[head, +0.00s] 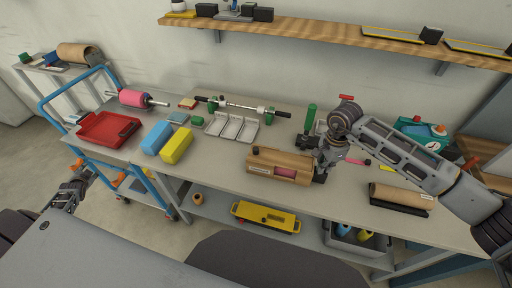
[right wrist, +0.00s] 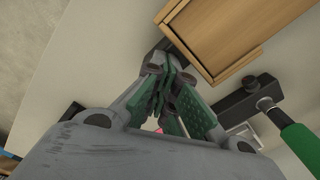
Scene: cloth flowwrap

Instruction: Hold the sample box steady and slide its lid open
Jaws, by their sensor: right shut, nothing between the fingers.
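The wooden sample box (head: 262,168) lies near the front edge of the table. A pinkish-red piece (head: 286,172) shows in an opening at its right front. In the right wrist view the box (right wrist: 228,38) shows its wooden face and rim; I cannot make out the lid apart from the body. My right gripper (head: 321,172) is at the right end of the box, shut and empty. Its fingertips (right wrist: 172,65) are close beside the box corner; contact is unclear. My left gripper (head: 76,186) is far left, low, away from the box; its fingers are too small to read.
A black clamp stand with a green handle (head: 311,117) stands behind the box; the handle also shows in the right wrist view (right wrist: 300,145). A brown roll (head: 400,196) lies to the right. A yellow block (head: 176,146) and white trays (head: 232,128) are to the left. The table between is clear.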

